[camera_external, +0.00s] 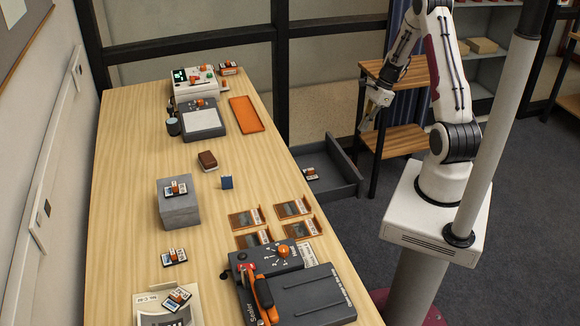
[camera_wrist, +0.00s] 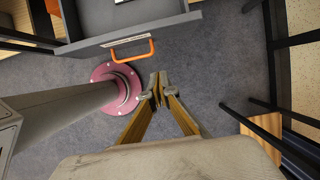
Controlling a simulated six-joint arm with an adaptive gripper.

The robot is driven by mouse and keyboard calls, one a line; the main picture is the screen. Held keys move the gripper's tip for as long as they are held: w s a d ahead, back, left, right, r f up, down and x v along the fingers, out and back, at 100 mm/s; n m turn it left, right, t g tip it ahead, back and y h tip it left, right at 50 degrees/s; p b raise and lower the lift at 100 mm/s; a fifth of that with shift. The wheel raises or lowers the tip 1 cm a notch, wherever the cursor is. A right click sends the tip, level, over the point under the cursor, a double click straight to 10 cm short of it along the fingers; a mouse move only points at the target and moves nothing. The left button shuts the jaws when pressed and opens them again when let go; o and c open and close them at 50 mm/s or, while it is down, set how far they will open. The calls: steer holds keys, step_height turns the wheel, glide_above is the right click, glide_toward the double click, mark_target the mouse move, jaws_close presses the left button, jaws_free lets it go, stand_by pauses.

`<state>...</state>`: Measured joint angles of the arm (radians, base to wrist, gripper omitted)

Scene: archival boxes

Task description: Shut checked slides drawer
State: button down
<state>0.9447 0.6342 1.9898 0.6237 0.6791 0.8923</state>
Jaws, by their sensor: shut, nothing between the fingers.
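The dark grey drawer (camera_external: 350,183) stands pulled out from the right side of the table, with a small orange and white slide item (camera_external: 310,173) inside. In the wrist view the drawer's front panel (camera_wrist: 82,46) is at the top, with a pale label (camera_wrist: 122,40) and an orange loop handle (camera_wrist: 134,53). The label's writing is too small to read. My gripper (camera_external: 366,124) is in the air beyond the drawer's outer end. Its fingers are shut and empty in the wrist view (camera_wrist: 158,88), just below the handle in the picture and apart from it.
A wooden shelf stand (camera_external: 398,140) with dark legs stands close beside the drawer and my gripper. The table (camera_external: 130,200) carries a grey box (camera_external: 178,208), an orange tray (camera_external: 246,114), a dark grey sealer (camera_external: 310,290) and several slide items. Carpet floor is free in front of the drawer.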

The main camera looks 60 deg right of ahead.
steer(key=shift+f, duration=0.15)
steer(key=w+a+f, duration=0.5)
steer(key=f, duration=0.4)
steer(key=shift+w+a, duration=0.2)
steer(key=shift+a, duration=0.05)
stand_by(0.7)
steer(key=shift+w+a, duration=0.1)
stand_by(0.3)
steer(key=w+a, duration=1.6)
steer(key=shift+w+a+r, duration=0.1)
steer(key=shift+w+a, duration=0.05)
